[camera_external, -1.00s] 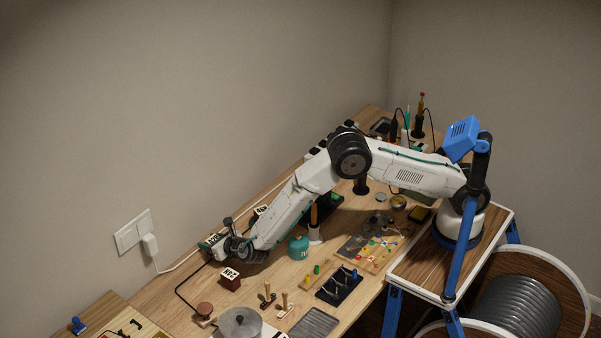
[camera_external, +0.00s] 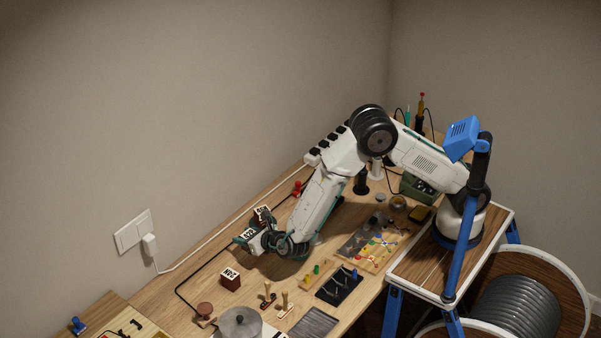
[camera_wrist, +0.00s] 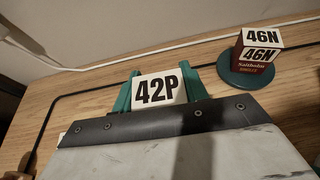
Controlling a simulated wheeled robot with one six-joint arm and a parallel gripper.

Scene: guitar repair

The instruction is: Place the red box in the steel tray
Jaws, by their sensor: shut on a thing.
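My gripper (camera_external: 252,240) is shut on a box marked 42P (camera_external: 248,233), above the back left part of the bench. In the wrist view the white label of the 42P box (camera_wrist: 158,91) shows between the teal fingers; its sides are hidden, so I cannot tell their colour. A dark red box marked 46N (camera_wrist: 262,50) stands on a round teal base, beside and behind the held box. Another dark red box, marked 24N (camera_external: 230,280), stands apart, in front of my gripper. A grey metal tray (camera_external: 314,322) lies at the bench's front edge.
A round metal pot (camera_external: 239,323) and small wooden-handled tools (camera_external: 284,305) stand left of the tray. A black tool holder (camera_external: 340,286) lies behind it. A black cable (camera_external: 181,295) runs over the bench. Bare wood lies around the 24N box.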

